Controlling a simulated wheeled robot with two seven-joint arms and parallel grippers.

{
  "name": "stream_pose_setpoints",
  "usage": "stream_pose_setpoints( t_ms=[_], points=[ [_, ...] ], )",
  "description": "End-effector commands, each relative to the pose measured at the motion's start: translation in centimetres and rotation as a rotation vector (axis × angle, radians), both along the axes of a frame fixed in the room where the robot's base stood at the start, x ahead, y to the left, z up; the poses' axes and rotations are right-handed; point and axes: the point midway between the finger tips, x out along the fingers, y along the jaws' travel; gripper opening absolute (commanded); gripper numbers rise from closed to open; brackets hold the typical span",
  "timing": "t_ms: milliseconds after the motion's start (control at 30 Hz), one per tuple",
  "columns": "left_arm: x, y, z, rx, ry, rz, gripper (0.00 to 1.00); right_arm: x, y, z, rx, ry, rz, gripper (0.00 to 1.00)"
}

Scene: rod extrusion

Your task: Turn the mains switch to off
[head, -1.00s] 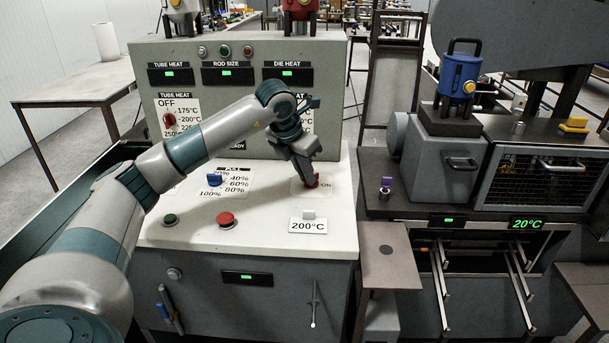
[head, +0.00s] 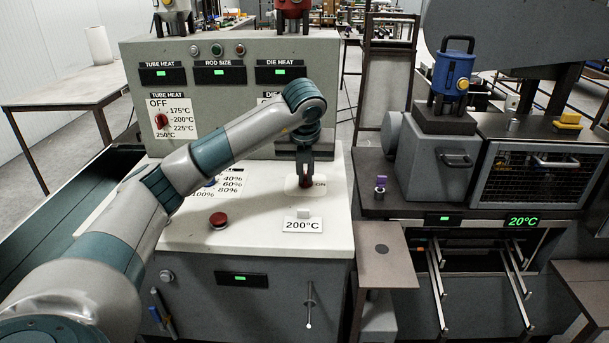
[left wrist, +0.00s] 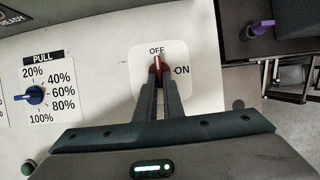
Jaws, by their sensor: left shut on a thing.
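The mains switch is a red knob (left wrist: 157,66) on a white plate marked OFF and ON in the left wrist view. Its white pointer line points up at OFF. In the head view the red switch (head: 306,183) is mostly hidden behind my left gripper (head: 305,179), with ON printed to its right. In the left wrist view my left gripper's fingers (left wrist: 157,78) are shut on the knob, one on each side. My right gripper is in neither view.
On the same panel are a blue PULL knob (left wrist: 35,95), a red push button (head: 219,221) and a 200°C label (head: 302,226). The upright panel with displays (head: 228,75) stands behind. The machine with a purple knob (head: 381,185) stands to the right.

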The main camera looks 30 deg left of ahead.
Motion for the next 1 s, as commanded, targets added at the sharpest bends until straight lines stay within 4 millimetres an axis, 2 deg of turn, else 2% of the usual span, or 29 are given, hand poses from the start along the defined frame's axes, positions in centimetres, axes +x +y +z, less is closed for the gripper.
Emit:
stream_pose_setpoints(
  t_ms=[367,400,467,500,833,1000],
  points=[
    [0.04,0.03,0.09,0.0,-0.003,0.009,0.0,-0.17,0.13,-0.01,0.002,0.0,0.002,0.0],
    [0.04,0.03,0.09,0.0,-0.003,0.009,0.1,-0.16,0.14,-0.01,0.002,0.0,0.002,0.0],
    [0.04,0.03,0.09,-0.001,-0.001,0.008,0.24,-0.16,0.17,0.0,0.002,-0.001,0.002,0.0],
    [0.04,0.02,0.07,-0.001,-0.001,0.008,0.27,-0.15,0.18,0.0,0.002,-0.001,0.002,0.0],
    [-0.01,-0.02,0.12,-0.001,0.0,0.007,0.27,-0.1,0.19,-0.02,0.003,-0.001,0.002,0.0],
    [-0.24,-0.21,0.94,-0.001,-0.002,0.006,0.27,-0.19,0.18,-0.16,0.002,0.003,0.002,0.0]
  ],
)
